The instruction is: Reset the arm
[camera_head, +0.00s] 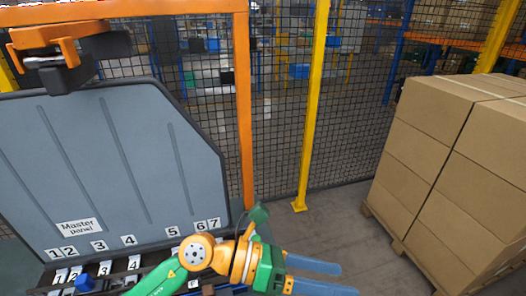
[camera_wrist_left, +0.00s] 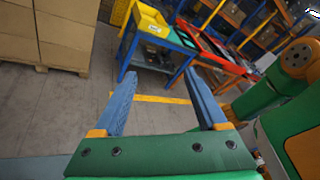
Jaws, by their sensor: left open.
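My left arm reaches in from the bottom left of the head view, in green and orange links, low in front of the grey master panel (camera_head: 110,150). My left gripper (camera_head: 340,279) points right, past the panel's right edge, over the floor. In the left wrist view my left gripper (camera_wrist_left: 161,70) has its two blue fingers spread apart, with nothing between them. They hang clear of the other objects. My right gripper is not in view.
Stacked cardboard boxes (camera_head: 455,165) stand on a pallet at the right. A yellow post (camera_head: 312,100) and mesh fence are behind. An orange frame (camera_head: 243,110) borders the panel. The wrist view shows a blue table (camera_wrist_left: 165,40) with a yellow bin (camera_wrist_left: 150,22); floor between is clear.

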